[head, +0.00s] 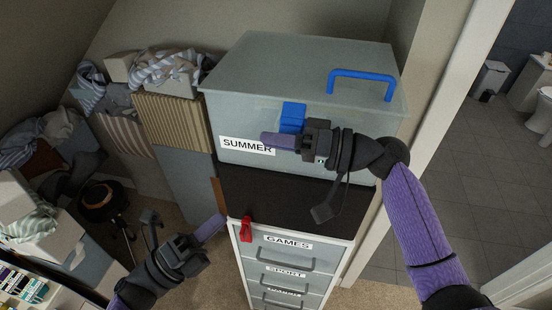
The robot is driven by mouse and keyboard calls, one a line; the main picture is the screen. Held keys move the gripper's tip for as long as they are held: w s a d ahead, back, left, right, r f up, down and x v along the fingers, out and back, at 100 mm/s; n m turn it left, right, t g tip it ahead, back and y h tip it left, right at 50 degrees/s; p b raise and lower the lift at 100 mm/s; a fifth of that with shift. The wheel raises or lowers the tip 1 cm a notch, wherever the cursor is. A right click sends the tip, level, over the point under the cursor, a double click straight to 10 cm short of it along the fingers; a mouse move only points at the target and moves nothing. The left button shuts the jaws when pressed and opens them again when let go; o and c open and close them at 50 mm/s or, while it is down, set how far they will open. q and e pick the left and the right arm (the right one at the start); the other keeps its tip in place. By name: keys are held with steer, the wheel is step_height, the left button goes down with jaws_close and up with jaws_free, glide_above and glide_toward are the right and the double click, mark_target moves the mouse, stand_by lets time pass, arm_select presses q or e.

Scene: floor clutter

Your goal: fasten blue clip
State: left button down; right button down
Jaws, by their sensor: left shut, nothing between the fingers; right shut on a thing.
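A translucent grey box (240,121) with a lid (290,62) and a SUMMER label (235,143) stands on a dark-topped drawer unit. The blue clip (292,112) is on the box's front, just below the lid edge. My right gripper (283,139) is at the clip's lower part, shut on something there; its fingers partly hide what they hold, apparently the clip. Whether the clip is latched cannot be told. My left gripper (212,226) is shut and empty, in front of the drawer unit's left side, apart from the box.
A blue handle (361,83) is on the lid's right side. A red clip (246,230) hangs at the drawer unit's top edge, above the GAMES drawer (291,250). Boxes with clothes (167,70) crowd the left. A door frame and bathroom lie right.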

arm_select(q)
steer(key=w+d+r+m+g+h, duration=0.2)
steer(key=w+d+r+m+g, duration=0.1)
steer(key=d+r, duration=0.5)
steer(key=w+d+m, duration=0.1)
steer(key=d, duration=0.1)
steer(key=shift+w+d+r, duration=0.3)
steer(key=shift+w+r, duration=0.05)
steer(key=shift+w, duration=0.05)
